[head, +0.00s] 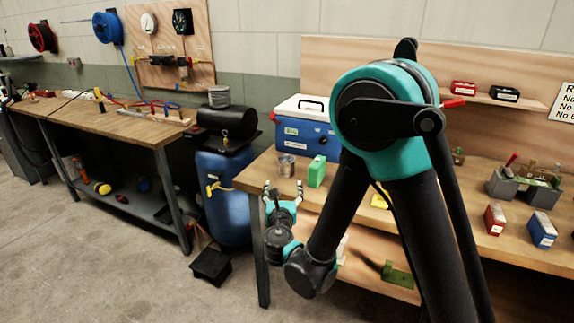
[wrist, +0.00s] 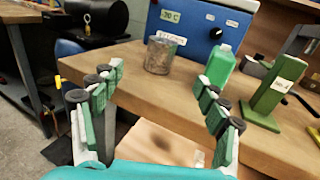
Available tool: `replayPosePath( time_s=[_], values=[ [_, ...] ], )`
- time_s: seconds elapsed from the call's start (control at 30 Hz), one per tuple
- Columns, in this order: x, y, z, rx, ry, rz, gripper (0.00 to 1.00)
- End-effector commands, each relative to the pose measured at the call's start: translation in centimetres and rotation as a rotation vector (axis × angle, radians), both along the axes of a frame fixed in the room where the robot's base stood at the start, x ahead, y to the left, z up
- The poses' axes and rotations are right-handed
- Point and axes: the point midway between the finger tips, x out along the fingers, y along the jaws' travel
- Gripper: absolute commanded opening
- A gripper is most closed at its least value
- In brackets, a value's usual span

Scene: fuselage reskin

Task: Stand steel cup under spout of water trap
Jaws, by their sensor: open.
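The steel cup (head: 286,165) stands upright near the left front corner of the right workbench. It also shows in the wrist view (wrist: 158,56), grey and mottled, with a white label beside or behind its rim. My gripper (head: 284,191) is open and empty in front of the bench edge. In the wrist view its fingers (wrist: 160,78) are spread to either side of the cup's line, with the cup beyond the tips and not touched. A small brass fitting (head: 225,138) hangs at the black tank and may be the water trap; its spout is too small to make out.
A green bottle (wrist: 221,66) stands right of the cup, with a blue cooler (head: 307,130) behind them. A green block stand (wrist: 272,98) is further right. The blue barrel (head: 226,205) under the black tank (head: 226,117) stands left of the bench, beyond a gap.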

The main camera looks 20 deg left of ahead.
Motion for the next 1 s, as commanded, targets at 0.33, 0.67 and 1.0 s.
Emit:
replayPosePath(
  time_s=[0.33,0.67,1.0],
  values=[
    [6.5,1.8,-0.1,0.003,0.0,-0.005,0.74],
    [10.9,3.3,-0.1,0.004,0.001,-0.003,0.74],
    [13.5,3.8,-0.4,0.004,0.001,-0.004,0.74]
  ],
)
